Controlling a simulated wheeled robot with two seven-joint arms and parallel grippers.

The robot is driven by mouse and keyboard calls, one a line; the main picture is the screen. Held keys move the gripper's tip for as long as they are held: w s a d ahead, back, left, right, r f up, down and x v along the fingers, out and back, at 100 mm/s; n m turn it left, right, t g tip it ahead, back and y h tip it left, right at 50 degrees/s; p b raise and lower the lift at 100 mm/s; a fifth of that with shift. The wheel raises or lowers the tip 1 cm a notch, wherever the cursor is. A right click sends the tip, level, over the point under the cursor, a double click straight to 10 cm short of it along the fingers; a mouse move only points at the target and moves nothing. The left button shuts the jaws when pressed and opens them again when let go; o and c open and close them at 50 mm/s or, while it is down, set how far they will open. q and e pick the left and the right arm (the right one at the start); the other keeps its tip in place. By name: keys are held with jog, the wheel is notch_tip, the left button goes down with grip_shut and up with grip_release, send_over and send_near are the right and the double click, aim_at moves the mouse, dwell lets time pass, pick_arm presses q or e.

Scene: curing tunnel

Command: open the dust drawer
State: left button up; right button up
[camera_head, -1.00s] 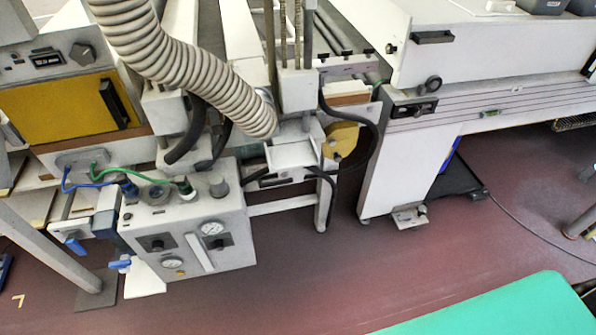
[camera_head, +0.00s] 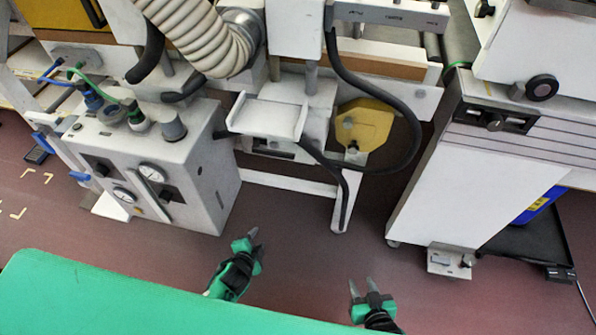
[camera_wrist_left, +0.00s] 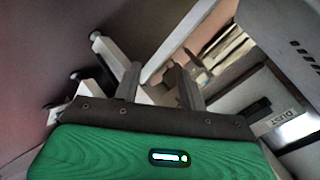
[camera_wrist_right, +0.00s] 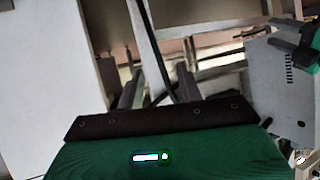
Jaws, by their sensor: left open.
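A pale panel with a DUST label (camera_wrist_left: 284,116) shows at the right of the left wrist view, partly hidden by my gripper body. I cannot make out its handle. In the head view I cannot pick out this label. My left gripper (camera_head: 256,243) is open and empty, in front of and right of the white gauge box (camera_head: 150,165). It also shows in the left wrist view (camera_wrist_left: 158,80), apart from the DUST panel. My right gripper (camera_head: 362,287) is open and empty, further right over the floor. It shows in the right wrist view (camera_wrist_right: 157,86).
A ribbed hose (camera_head: 190,30) hangs at the top. A white tray (camera_head: 268,119), a yellow part (camera_head: 362,127) and a black cable loop (camera_head: 410,140) are behind the grippers. A white cabinet (camera_head: 440,190) stands at right. The floor (camera_head: 305,245) between is clear.

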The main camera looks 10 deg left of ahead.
pick_arm(q)
jog(key=w+r+m+t+b, duration=0.4)
jog(key=w+r+b, duration=0.25)
jog(key=r, duration=0.35)
jog(key=m+t+b, duration=0.2)
jog(key=t+b, duration=0.1)
send_near(273, 155)
jog(key=w, duration=0.3)
jog(key=w+b, duration=0.1)
jog(key=w, duration=0.3)
jog(key=shift+w+r, duration=0.1)
jog(key=shift+r, duration=0.15)
jog(key=shift+w+d+b, duration=0.1)
jog(key=shift+w+b, duration=0.25)
jog(key=shift+w, duration=0.5)
pick_arm(e)
notch_tip(273, 155, up, 28)
jog(key=w+t+y, duration=0.1)
jog(key=t+y, duration=0.2)
jog(key=t, duration=0.7)
jog(key=shift+w+a+f+m+t, duration=0.2)
jog(key=shift+a+m+t, duration=0.1)
jog(key=shift+m, duration=0.1)
pick_arm(q)
grip_shut()
